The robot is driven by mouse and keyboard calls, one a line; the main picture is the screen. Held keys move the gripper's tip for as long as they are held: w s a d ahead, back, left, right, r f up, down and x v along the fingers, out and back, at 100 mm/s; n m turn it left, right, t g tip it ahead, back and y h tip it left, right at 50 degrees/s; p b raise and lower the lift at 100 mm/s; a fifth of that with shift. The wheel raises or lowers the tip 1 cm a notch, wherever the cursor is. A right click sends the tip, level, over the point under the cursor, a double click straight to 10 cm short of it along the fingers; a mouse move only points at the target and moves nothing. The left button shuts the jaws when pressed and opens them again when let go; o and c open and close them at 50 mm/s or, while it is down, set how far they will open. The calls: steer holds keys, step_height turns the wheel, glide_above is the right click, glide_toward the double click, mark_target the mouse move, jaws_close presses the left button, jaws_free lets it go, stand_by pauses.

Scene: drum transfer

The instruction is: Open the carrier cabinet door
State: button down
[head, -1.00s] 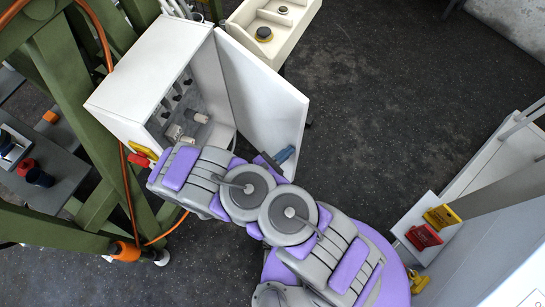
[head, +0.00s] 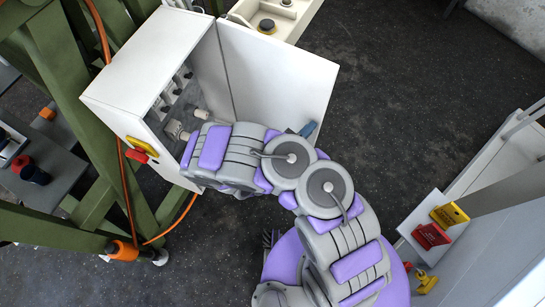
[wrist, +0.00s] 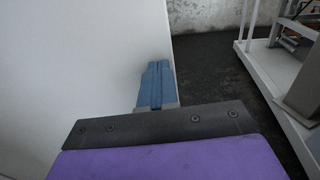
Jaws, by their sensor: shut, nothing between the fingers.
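The white carrier cabinet (head: 140,65) stands at the upper left in the head view, its inside showing. Its white door (head: 280,75) stands wide open, swung out to the right. My gripper (head: 308,129) has blue fingers and is at the inner face of the door, near its lower free corner. In the wrist view, the fingers of my gripper (wrist: 156,82) are shut together with nothing between them. The door's pale face (wrist: 85,60) fills the left of that view, right beside the fingers. I cannot tell whether they touch it.
Several dark-tipped fittings (head: 170,95) line the cabinet's inside. A green frame (head: 90,110) with an orange hose stands left of the cabinet. A cream box (head: 285,15) stands behind the door. Red and yellow tags (head: 440,225) hang at the right. Dark floor (head: 420,110) right of the door is clear.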

steer(key=b+x, duration=0.1)
steer(key=x, duration=0.2)
steer(key=b+x, duration=0.1)
steer(key=x, duration=0.1)
steer(key=shift+w+b, duration=0.3)
steer(key=shift+w, duration=0.4)
steer(key=shift+a, duration=0.35)
steer(key=shift+d, duration=0.15)
steer(key=shift+s, duration=0.25)
steer(key=p, duration=0.5)
glide_toward(317, 117)
steer(key=shift+s+d+f, duration=0.7)
steer(key=shift+d+f, duration=0.05)
steer(key=shift+f, duration=0.1)
steer(key=shift+s+d+f, duration=0.65)
steer(key=shift+d+f, duration=0.05)
steer(key=shift+f, duration=0.2)
